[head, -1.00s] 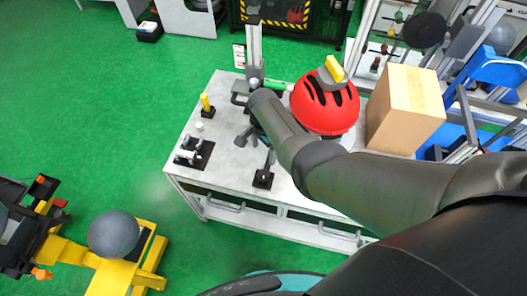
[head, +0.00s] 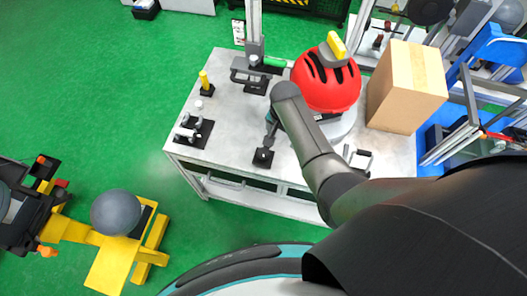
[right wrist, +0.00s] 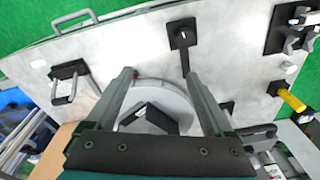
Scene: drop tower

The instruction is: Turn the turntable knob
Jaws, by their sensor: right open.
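The pale round turntable (head: 346,124) sits on the grey-white table under a red helmet (head: 326,82) with a yellow top piece. It also shows in the right wrist view (right wrist: 176,101), with a dark block on it. A small knob or lever on a black square plate (head: 262,158) is at the table's front edge; in the right wrist view its plate (right wrist: 182,34) is beyond the fingertips. I cannot tell whether this is the turntable knob. My right gripper (head: 271,128) is open and empty over the table, left of the turntable (right wrist: 160,76). My left gripper is not in view.
A cardboard box (head: 408,88) stands right of the helmet. A yellow peg (head: 205,82) and a black plate with grey fittings (head: 190,132) are at the table's left. A metal post (head: 254,30) rises at the back. A handle (head: 357,158) is at the front right.

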